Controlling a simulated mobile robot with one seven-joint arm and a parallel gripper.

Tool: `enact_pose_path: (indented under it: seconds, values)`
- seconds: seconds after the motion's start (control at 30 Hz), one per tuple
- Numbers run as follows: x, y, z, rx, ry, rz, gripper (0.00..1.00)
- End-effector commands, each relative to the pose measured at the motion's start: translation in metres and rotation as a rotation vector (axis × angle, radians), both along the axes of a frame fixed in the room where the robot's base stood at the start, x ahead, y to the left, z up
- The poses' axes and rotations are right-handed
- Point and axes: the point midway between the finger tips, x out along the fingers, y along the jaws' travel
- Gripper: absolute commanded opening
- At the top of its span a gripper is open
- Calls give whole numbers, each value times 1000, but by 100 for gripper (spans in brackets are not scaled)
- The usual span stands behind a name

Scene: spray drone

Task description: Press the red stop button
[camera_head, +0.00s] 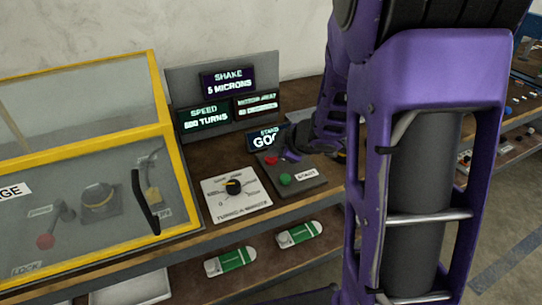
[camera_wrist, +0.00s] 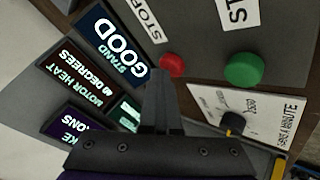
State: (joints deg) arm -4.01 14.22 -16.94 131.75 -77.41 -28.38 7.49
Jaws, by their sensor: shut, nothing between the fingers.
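The red stop button (camera_head: 271,160) sits on a dark control box, beside the green start button (camera_head: 285,179). In the wrist view the red button (camera_wrist: 173,65) is just beyond the fingertips, with a STOP label beside it; the green button (camera_wrist: 244,69) is to its right. My gripper (camera_wrist: 160,75) is shut and empty, its tips close to the red button; I cannot tell whether they touch it. In the head view my gripper (camera_head: 290,156) is partly hidden by my purple arm, low over the control box.
A dial panel (camera_head: 215,206) is left of the control box. Lit displays (camera_head: 228,80) stand behind. A yellow-framed clear cover (camera_head: 75,155) encloses equipment at the left. Green-and-white items (camera_head: 228,262) lie on the lower shelf.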

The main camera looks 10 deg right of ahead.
Motion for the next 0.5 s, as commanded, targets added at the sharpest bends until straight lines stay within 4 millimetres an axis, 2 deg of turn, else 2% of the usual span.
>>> enact_pose_path:
  seconds: [0.23, 0.5]
  values:
    - [0, 0, 2, -1, 2, -1, 0]
    - [0, -1, 17, -1, 1, -2, 0]
